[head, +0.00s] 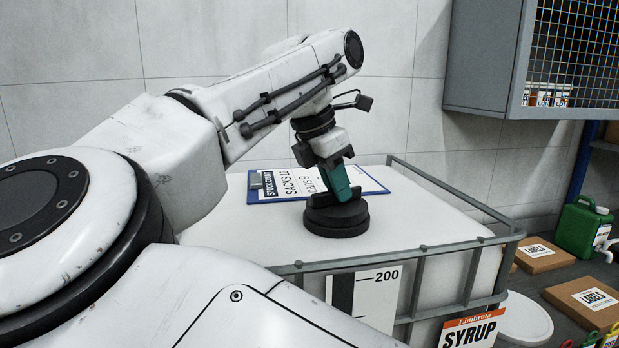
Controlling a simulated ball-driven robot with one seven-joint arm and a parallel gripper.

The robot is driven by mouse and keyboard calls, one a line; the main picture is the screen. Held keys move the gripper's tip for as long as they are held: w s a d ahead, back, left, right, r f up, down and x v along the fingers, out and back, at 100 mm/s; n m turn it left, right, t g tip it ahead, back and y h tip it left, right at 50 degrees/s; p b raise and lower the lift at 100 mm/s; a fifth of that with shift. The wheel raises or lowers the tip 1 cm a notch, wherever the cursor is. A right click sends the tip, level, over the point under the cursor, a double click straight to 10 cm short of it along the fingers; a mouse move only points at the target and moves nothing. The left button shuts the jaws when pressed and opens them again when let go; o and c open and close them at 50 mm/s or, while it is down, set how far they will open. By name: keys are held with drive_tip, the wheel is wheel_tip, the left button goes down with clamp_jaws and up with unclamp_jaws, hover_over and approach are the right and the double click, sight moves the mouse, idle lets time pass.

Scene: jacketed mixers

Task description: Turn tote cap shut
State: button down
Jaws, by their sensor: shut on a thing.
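The white tote (265,233) stands inside a grey metal frame, with a "200" scale and a "SYRUP" label on its front. Its black round cap (337,221) sits on the tote's top, towards the middle. My gripper (336,197) points down at the cap from above, with its dark and green fingers on the cap's upper part. It is shut on the cap. The fingers and wrist hide part of the cap's top, and I cannot tell how far the cap is turned.
A blue clipboard (372,184) with a stock count sheet lies on the tote just behind the cap. A wall cabinet (482,60) with a mesh front hangs at the upper right. A green jug (578,228) and flat cardboard boxes (540,256) are on the right.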

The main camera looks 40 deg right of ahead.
drive_tip(key=shift+m+g+y+p, duration=0.4)
drive_tip(key=shift+m+g+p, duration=0.15)
drive_tip(key=shift+m, duration=0.95)
drive_tip(key=c, duration=1.1)
unclamp_jaws()
drive_tip(key=v, duration=1)
drive_tip(key=shift+w+a+r+b, duration=0.2)
drive_tip(key=shift+r+b, duration=0.1)
drive_tip(key=shift+b, duration=0.05)
